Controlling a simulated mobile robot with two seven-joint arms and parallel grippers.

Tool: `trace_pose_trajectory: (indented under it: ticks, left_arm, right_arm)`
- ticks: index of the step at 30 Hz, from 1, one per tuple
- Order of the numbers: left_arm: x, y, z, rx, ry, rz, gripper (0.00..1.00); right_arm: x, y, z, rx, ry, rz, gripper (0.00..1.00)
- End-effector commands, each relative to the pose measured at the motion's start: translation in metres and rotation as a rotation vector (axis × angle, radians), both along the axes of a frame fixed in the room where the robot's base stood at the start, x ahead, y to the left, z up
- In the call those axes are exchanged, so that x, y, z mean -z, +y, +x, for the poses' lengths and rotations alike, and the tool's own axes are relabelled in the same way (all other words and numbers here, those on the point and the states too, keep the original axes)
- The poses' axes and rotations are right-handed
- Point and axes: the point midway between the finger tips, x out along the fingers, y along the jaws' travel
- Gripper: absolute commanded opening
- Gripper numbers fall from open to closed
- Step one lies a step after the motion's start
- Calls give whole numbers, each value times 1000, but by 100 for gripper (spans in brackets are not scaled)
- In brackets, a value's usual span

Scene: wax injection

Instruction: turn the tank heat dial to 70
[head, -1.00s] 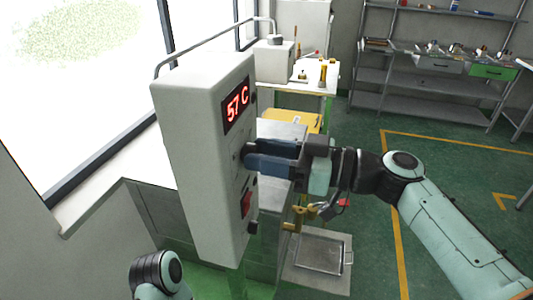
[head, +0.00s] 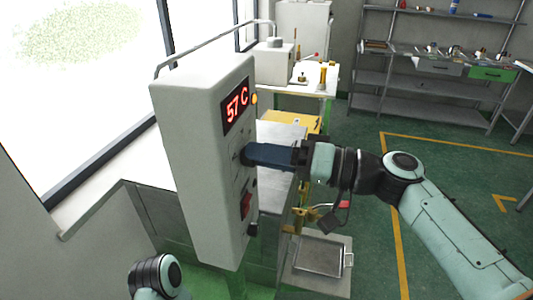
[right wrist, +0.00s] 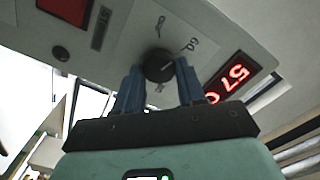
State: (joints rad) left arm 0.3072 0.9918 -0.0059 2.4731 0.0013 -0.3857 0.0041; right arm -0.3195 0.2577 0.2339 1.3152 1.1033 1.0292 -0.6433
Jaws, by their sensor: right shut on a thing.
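The heat dial (right wrist: 159,66) is a round black knob on the grey control box (head: 190,150). In the right wrist view printed marks stand around it, one reading like 60. My right gripper (head: 250,154) reaches the box face from the right, and its blue fingers hide most of the dial in the head view. In the right wrist view the fingers (right wrist: 158,82) are shut on the dial, one on each side. The red display (head: 236,105) above the dial reads 57 C. My left gripper is out of view.
A metal tray (head: 320,254) lies below right. A workbench (head: 312,75) and shelves (head: 430,80) stand behind. Green floor is open at right.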

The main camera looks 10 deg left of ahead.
Motion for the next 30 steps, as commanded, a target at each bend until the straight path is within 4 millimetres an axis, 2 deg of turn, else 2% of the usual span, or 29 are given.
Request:
trace_pose_trajectory:
  ticks: [30]
  left_arm:
    - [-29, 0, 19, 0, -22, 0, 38]
  right_arm:
    - [2, -1, 2, 2, 946, 33, 9]
